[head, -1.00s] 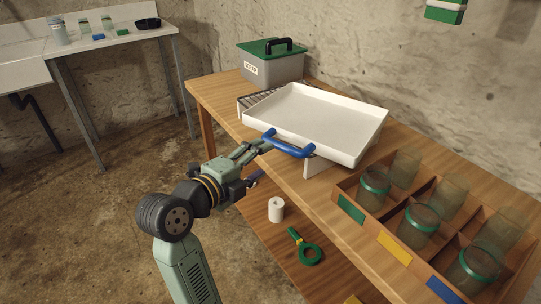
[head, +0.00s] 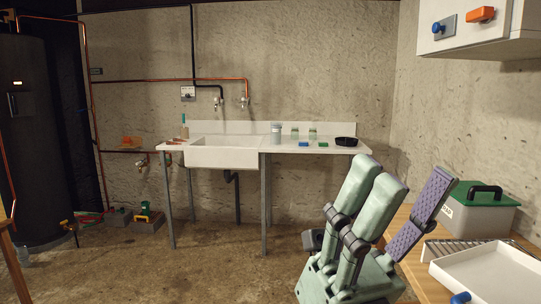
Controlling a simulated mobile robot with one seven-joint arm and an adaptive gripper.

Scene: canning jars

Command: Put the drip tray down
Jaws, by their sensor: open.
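The white drip tray (head: 490,277) is at the lower right, over the wooden bench and beside the wire rack. Its right part is cut off by the frame. Only a tip of its blue handle (head: 460,298) shows at the bottom edge. My gripper (head: 402,188) is large in the foreground, left of the tray, with its fingers pointing up. It is open and empty, with a purple pad showing on the right finger. It looks apart from the tray. What bears the tray underneath is hidden.
A grey box with a green lid (head: 479,210) stands at the bench's back, behind the wire rack (head: 470,249). A white sink (head: 222,156) and counter with jars stand along the far wall. A dark tank (head: 40,130) is at left.

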